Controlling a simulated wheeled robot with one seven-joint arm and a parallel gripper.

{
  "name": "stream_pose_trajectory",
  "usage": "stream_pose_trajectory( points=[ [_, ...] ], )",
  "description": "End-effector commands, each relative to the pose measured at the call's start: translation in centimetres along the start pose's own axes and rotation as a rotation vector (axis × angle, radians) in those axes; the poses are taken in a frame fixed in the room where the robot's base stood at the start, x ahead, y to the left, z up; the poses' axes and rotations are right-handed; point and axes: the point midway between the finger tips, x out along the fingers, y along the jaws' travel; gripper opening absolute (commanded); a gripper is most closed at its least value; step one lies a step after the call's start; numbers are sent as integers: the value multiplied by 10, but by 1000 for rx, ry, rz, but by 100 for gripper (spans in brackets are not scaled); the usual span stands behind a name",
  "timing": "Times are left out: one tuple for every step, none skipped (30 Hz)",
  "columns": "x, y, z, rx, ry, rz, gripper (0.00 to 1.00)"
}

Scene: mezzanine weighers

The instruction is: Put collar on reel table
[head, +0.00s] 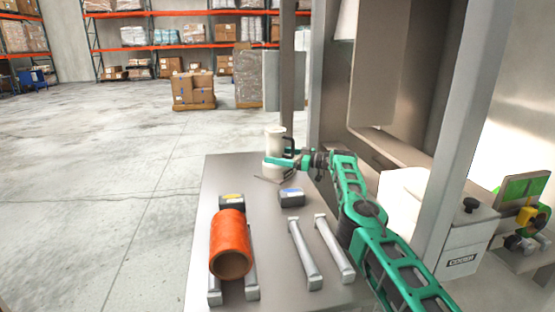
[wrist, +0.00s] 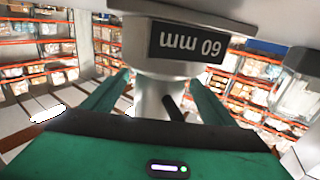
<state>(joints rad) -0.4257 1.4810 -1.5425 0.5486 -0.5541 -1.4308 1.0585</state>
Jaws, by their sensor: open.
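A pale, upright cylindrical piece (head: 273,137) stands at the far end of the grey table (head: 265,235); I take it to be the collar but cannot be sure. My gripper (head: 280,163) is at it, with its green fingers open. In the wrist view, a grey body with an upside-down "60 mm" label (wrist: 190,43) fills the top, and a narrower grey neck (wrist: 150,95) runs down between my open fingers (wrist: 160,88). I see gaps beside the neck and cannot tell whether either finger touches it. I cannot tell which surface is the reel table.
An orange roll (head: 230,245) lies on two grey rails at the table's near left. Two more rails (head: 305,255) are empty. A grey post (head: 465,110) and white machine (head: 465,240) stand right.

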Motion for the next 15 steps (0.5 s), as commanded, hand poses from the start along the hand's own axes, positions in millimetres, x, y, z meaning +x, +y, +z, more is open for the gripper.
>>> stream_pose_trajectory(
  points=[
    [-4,0,0,0,0,2,79],
    [-6,0,0,1,-1,2,79],
    [-10,0,0,0,-1,2,79],
    [-15,1,0,0,-2,4,79],
    [-19,0,0,0,-1,3,79],
    [-25,0,-1,0,0,5,79],
    [-30,0,-1,-1,1,4,79],
    [-35,0,0,0,-1,5,79],
    [-42,0,0,-1,-2,4,79],
    [-46,0,0,-1,-2,4,79],
    [-51,0,-1,-1,0,4,79],
    [-56,0,0,-2,-2,4,79],
    [-60,0,0,-2,-2,3,79],
    [-64,0,1,0,-3,3,79],
    [-67,-1,1,0,-2,2,79]
  ],
)
